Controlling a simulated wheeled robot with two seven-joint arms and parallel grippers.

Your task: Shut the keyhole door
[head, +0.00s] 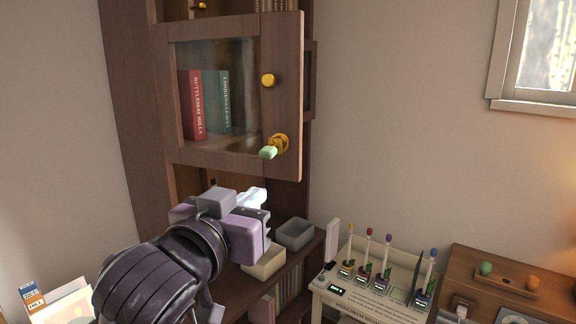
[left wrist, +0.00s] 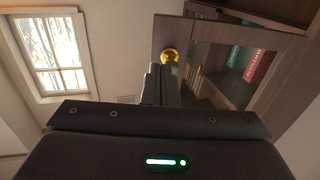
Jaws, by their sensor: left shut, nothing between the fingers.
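The keyhole door (head: 291,110) is a brown wooden frame with a glass pane. It stands partly open, swung out from the tall bookcase (head: 135,100). It has a round yellow knob (head: 268,80) and, lower down, a yellow keyhole plate (head: 280,142) with a pale green key (head: 268,153) in it. My left gripper (head: 254,196) is shut and empty, just below the door's lower edge. In the left wrist view the shut fingers (left wrist: 156,82) point toward the door (left wrist: 275,42), with a yellow fitting (left wrist: 169,55) beyond the tips. My right gripper is not in view.
Red (head: 192,105) and green (head: 217,102) books stand behind the glass. Small bins (head: 295,235) sit on a lower shelf. At right, a white rack (head: 372,300) holds several colour-topped sticks beside a wooden table (head: 500,268). The wall right of the door is clear.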

